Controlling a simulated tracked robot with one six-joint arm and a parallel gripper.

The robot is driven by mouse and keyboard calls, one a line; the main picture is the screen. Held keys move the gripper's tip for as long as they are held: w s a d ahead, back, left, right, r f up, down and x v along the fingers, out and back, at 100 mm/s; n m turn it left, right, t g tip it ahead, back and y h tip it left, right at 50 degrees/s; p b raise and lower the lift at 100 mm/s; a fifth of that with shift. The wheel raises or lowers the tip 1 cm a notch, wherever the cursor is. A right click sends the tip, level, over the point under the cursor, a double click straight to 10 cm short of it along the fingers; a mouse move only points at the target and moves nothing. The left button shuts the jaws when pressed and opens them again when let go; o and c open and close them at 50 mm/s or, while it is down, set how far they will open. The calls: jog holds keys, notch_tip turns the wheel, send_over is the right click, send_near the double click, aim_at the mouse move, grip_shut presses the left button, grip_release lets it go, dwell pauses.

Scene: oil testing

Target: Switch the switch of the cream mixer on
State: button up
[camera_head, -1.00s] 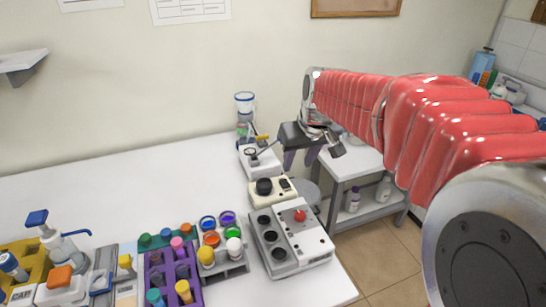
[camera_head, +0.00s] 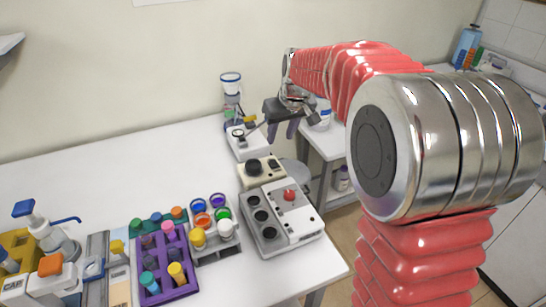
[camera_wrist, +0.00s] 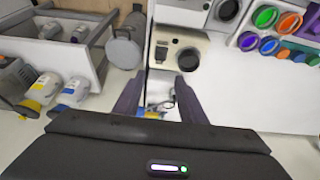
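The cream mixer (camera_head: 250,183) is a small cream box with a black round knob, on the right part of the white table. It also shows at the upper middle of the wrist view (camera_wrist: 158,34). Its small dark switch (camera_wrist: 162,52) is beside the knob (camera_wrist: 188,59); its on or off position cannot be told. My gripper (camera_head: 282,132) is above and slightly right of the mixer in the head view, fingers pointing down. In the wrist view my gripper (camera_wrist: 156,85) has its two dark fingers wide apart with nothing held, and the mixer lies beyond the fingertips, apart from them.
A grey-white device with a red button (camera_head: 308,222) stands right in front of the mixer. A white device with a lever (camera_head: 252,146) stands behind it. A rack of colored caps (camera_head: 214,252) and a purple tube rack (camera_head: 190,285) are to the left. A side table (camera_head: 327,143) is at right.

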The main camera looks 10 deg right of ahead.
aim_at(272, 161)
jog(key=x, duration=1.3)
jog(key=shift+f, duration=0.2)
grip_shut()
